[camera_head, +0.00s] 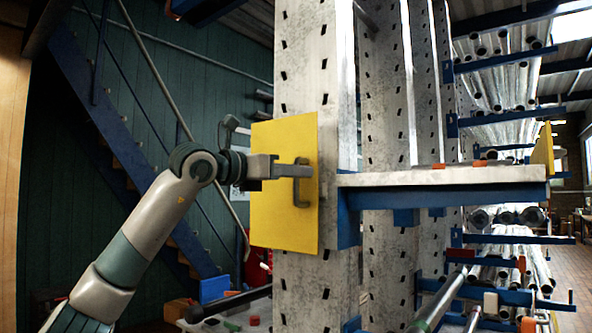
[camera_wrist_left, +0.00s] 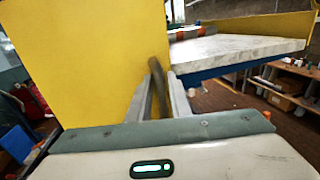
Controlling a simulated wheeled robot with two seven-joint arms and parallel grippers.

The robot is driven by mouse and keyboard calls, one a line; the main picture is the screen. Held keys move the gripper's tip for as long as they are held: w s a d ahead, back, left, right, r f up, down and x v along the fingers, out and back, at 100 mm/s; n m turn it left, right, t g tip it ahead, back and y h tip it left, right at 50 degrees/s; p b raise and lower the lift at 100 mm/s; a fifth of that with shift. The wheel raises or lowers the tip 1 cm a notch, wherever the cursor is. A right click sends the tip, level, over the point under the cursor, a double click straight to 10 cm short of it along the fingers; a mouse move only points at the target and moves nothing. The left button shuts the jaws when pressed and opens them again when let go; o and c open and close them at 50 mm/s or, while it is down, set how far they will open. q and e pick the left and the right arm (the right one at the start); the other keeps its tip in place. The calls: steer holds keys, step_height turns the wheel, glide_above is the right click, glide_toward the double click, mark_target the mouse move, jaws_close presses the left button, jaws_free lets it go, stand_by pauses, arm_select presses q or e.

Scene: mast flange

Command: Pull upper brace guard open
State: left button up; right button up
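The upper brace guard is a flat yellow panel (camera_head: 283,215) on the front of the perforated grey mast column, with a dark bar handle (camera_head: 302,192) near its right side. My left gripper (camera_head: 301,170) reaches in from the left across the panel to the handle's upper part. In the left wrist view the yellow panel (camera_wrist_left: 75,60) fills the left. The handle (camera_wrist_left: 159,88) stands between the two finger tips (camera_wrist_left: 162,82), which lie close along both sides of it. Finger contact is partly hidden. My right gripper is in neither view.
A grey-topped blue bracket arm (camera_head: 440,178) juts right from the column beside the panel, with another yellow panel (camera_head: 543,150) at its far end. Pipe racks stand behind at right. A blue staircase (camera_head: 110,110) is behind my left arm.

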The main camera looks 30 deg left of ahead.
arm_select(q)
jaws_close()
stand_by(0.3)
